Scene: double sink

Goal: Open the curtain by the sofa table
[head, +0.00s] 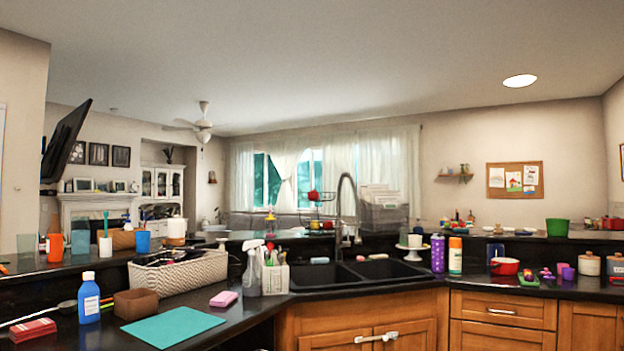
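White sheer curtains (386,165) hang at the window (287,178) on the far wall, beyond the counter. One panel (242,175) hangs at the window's left side. A middle part (285,165) looks gathered, with blue-green glass showing on both sides of it. The wide right part hangs across the wall and window. A greyish sofa back seems to show below the window, mostly hidden by the counter. I cannot make out a sofa table. My gripper is not in view.
A dark counter with a double sink (345,274) and tall faucet (340,210) stands between me and the window. Wooden cabinets (375,322) front it. A woven basket (178,270), a blue bottle (89,298) and a teal mat (173,327) crowd the left counter. A raised ledge runs behind.

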